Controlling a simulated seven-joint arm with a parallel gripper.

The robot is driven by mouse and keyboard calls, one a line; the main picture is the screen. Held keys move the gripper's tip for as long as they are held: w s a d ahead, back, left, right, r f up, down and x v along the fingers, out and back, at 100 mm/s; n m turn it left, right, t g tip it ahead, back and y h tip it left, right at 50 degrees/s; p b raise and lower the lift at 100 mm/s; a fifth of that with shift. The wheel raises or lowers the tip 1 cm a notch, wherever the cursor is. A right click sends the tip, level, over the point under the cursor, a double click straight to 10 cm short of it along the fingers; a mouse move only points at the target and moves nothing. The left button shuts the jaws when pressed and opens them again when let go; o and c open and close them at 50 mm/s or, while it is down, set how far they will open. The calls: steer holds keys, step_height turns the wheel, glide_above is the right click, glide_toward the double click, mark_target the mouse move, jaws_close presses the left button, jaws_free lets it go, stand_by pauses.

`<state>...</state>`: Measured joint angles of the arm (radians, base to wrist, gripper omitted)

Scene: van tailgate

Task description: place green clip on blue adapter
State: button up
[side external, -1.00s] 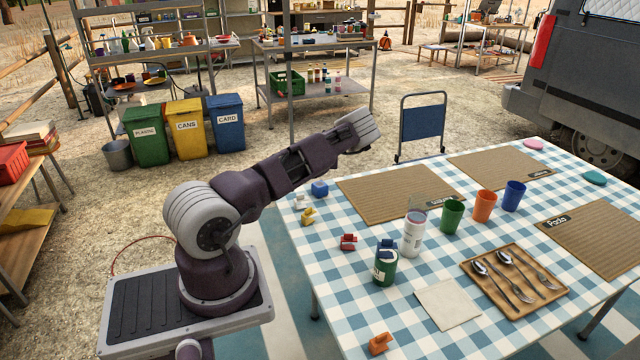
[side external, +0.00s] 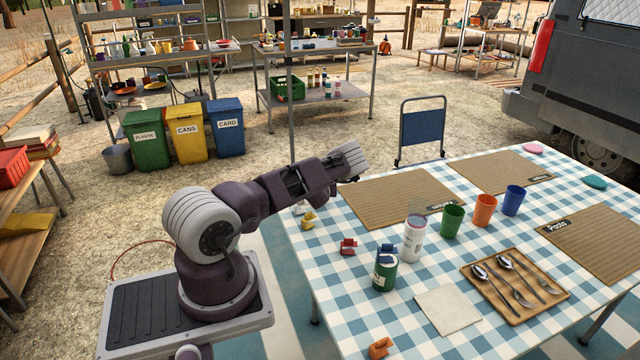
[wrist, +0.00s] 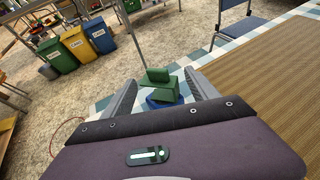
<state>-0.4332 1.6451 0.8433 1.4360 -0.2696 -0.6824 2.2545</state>
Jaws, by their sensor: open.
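The green clip (wrist: 158,77) shows in the wrist view between the fingers of my gripper (wrist: 162,88). The blue adapter (wrist: 163,102) shows just below it, partly covered by the clip and by my gripper's body. The clip appears to sit on top of the adapter, but I cannot tell how fully it is seated. My gripper is open, with one finger on each side of the clip. In the side view my gripper (side external: 352,178) is low at the table's far left corner, and my arm hides the clip and the adapter there.
Yellow (side external: 308,220), red (side external: 348,246) and orange (side external: 380,348) clips lie along the table's left side. A woven placemat (side external: 405,198) lies right of my gripper.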

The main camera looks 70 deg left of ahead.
steer(key=shift+d, duration=0.1)
steer(key=v, duration=1.1)
steer(key=w+d+r+n+h, duration=0.2)
steer(key=d+r+n+h, duration=0.3)
steer(key=d+r+n, duration=0.75)
steer(key=w+d+r+n+h, duration=0.2)
steer(key=d+r+n+h, duration=0.25)
steer(key=d+r, duration=0.9)
steer(key=s+d+r+n+h, duration=0.2)
steer(key=s+d+r, duration=0.1)
steer(key=s+d, duration=0.5)
steer(key=s+d+r+n+h, duration=0.15)
steer(key=s+d+r, duration=0.35)
steer(key=d, duration=0.5)
steer(key=s+d+f+n, duration=0.1)
steer(key=s+d+n, duration=0.1)
steer(key=s, duration=0.7)
steer(key=shift+d+f, duration=0.15)
steer(key=shift+d, duration=0.3)
steer(key=shift+s, duration=0.15)
